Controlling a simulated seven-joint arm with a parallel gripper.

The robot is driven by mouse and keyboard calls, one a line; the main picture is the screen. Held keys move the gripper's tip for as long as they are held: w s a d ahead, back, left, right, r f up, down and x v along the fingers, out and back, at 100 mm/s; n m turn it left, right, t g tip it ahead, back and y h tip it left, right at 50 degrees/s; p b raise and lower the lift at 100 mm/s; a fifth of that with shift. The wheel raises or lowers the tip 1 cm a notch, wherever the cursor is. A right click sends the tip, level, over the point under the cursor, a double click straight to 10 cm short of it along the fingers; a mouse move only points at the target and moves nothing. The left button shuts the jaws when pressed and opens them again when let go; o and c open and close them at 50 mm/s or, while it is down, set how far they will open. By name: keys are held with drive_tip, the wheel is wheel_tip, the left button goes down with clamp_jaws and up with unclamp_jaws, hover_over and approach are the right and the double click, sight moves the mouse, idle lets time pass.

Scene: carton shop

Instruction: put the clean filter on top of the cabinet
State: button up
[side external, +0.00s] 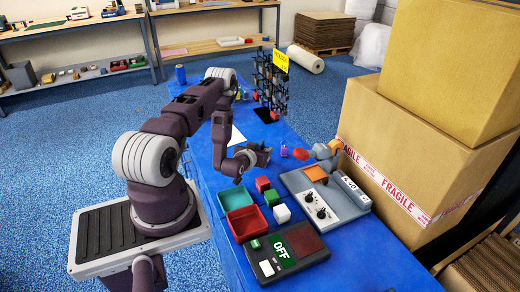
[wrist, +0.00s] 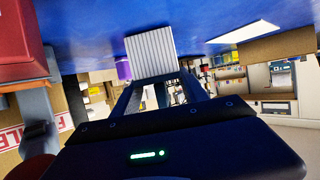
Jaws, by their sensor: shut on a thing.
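My gripper (side external: 264,154) hangs low over the blue table, beyond the coloured blocks, with its jaws pointing right. In the wrist view my gripper (wrist: 156,82) has both fingers against a white, ribbed block (wrist: 150,54), which looks like the clean filter. The jaws are shut on it. The filter is too small to make out in the side view. I cannot pick out a cabinet for certain in either view. A dark lattice rack (side external: 272,86) with a yellow label stands at the far end of the table.
Near the gripper are a purple bottle (side external: 284,150), a red block (side external: 262,184), a white block (side external: 282,213) and a grey knobbed device (side external: 335,212). Teal (side external: 236,198) and red (side external: 244,222) trays and an OFF panel (side external: 284,250) lie nearer. Large cartons (side external: 405,150) stand right.

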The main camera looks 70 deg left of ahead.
drive_tip(key=shift+f, duration=0.1)
drive_tip(key=o, duration=1.4)
drive_tip(key=shift+c, duration=0.2)
